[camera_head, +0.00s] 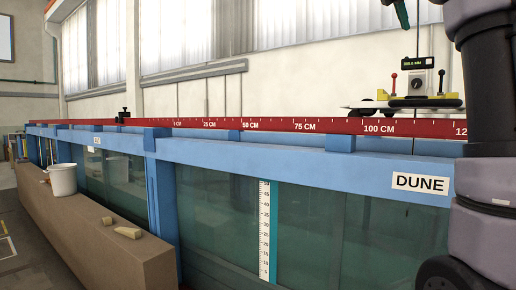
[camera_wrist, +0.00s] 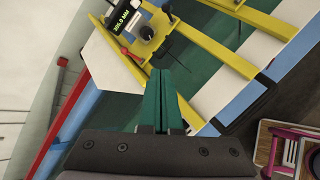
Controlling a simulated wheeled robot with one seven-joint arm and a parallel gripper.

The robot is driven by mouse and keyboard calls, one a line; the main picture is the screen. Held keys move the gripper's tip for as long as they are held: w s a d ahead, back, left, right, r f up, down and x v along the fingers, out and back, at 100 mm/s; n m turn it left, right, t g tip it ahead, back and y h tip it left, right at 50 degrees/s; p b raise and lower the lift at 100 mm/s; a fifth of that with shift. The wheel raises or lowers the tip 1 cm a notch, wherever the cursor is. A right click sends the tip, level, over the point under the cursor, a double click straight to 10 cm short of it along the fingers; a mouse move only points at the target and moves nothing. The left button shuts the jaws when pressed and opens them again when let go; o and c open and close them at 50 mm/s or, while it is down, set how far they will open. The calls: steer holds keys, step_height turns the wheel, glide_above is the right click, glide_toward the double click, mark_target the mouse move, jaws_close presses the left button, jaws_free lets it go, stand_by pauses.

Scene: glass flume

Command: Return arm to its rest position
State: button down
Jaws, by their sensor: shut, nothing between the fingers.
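My gripper (camera_wrist: 163,98) shows its green fingers close together in the wrist view, shut with nothing between them. It points toward the yellow-framed carriage (camera_wrist: 205,48) on the flume, and how far apart they are is hard to tell. In the head view a green finger part of my gripper (camera_head: 402,13) shows at the top edge, above the carriage (camera_head: 408,101). The rest of the gripper is out of that view. My arm fills the right side of the head view.
The blue glass flume (camera_head: 300,151) runs across the view, with a red scale rail (camera_head: 280,124) on top. A brown ledge (camera_head: 85,232) in front holds a white bucket (camera_head: 62,180) and small tan blocks (camera_head: 128,232). A gauge box with a display (camera_head: 417,82) stands on the carriage.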

steer(key=s+a+f+m+y, duration=0.3)
steer(key=s+a+f+m, duration=0.3)
steer(key=f, duration=0.7)
steer(key=s+a+f+m+y, duration=0.3)
steer(key=s+a+f+m, duration=0.4)
steer(key=f, duration=0.6)
steer(key=s+a+f+m+y, duration=0.3)
steer(key=s+a+f+m, duration=0.3)
steer(key=f, duration=0.7)
steer(key=s+m, duration=0.2)
steer(key=s, duration=0.2)
steer(key=shift+s+a+y, duration=0.25)
steer(key=shift+y, duration=0.15)
